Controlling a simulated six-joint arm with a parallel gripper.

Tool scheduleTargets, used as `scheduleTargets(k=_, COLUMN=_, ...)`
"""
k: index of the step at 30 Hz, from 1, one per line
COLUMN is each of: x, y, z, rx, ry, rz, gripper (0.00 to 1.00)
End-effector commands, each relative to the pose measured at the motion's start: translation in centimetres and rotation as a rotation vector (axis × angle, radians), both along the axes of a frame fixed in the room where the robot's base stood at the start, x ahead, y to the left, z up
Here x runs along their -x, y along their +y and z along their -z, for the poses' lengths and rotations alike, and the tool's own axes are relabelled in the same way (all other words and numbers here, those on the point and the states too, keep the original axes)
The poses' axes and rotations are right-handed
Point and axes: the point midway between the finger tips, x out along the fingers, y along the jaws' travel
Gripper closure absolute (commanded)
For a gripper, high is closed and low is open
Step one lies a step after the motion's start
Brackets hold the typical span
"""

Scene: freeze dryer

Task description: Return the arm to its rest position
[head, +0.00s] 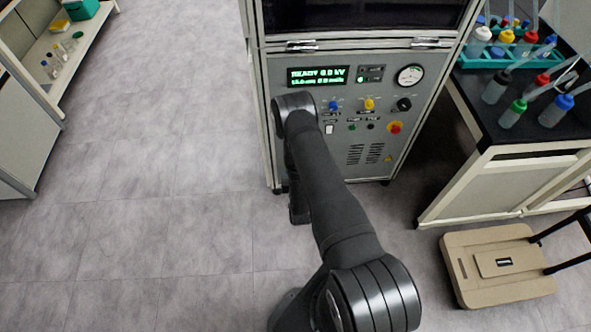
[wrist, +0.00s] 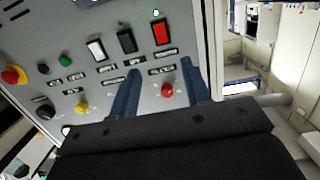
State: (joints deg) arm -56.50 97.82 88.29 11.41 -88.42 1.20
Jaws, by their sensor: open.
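My gripper (wrist: 160,85) shows in the wrist view with its two dark blue fingers spread apart, open and with nothing held between them. The fingers point toward the control panel (wrist: 105,20) of the grey machine. A red knob (wrist: 168,90) appears between the fingers in the picture; I cannot tell the gap to it, and no contact is clear. In the head view my dark arm (head: 335,180) reaches up from the bottom edge to the lower left of the machine's panel (head: 375,148). The gripper itself is hidden there behind the arm.
At right stand a black-topped bench (head: 540,130) with bottles and a flat tan cart (head: 495,265). A shelf unit (head: 50,45) is far left. The left floor (head: 150,190) is clear.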

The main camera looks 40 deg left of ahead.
Motion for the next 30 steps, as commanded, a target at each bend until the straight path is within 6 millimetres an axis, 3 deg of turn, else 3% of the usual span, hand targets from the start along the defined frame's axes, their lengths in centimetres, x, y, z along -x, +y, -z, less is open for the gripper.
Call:
scheduleTargets(k=6, x=0.8, y=-0.8, z=-0.2, rx=-0.001, ry=-0.001, rz=0.000, gripper=0.56)
scheduleTargets(k=22, x=0.8, y=-0.8, z=-0.2, rx=0.000, ry=0.000, rz=0.000, gripper=0.56)
scheduleTargets(k=30, x=-0.9, y=0.9, z=0.1, rx=-0.003, ry=-0.002, rz=0.001, gripper=0.56)
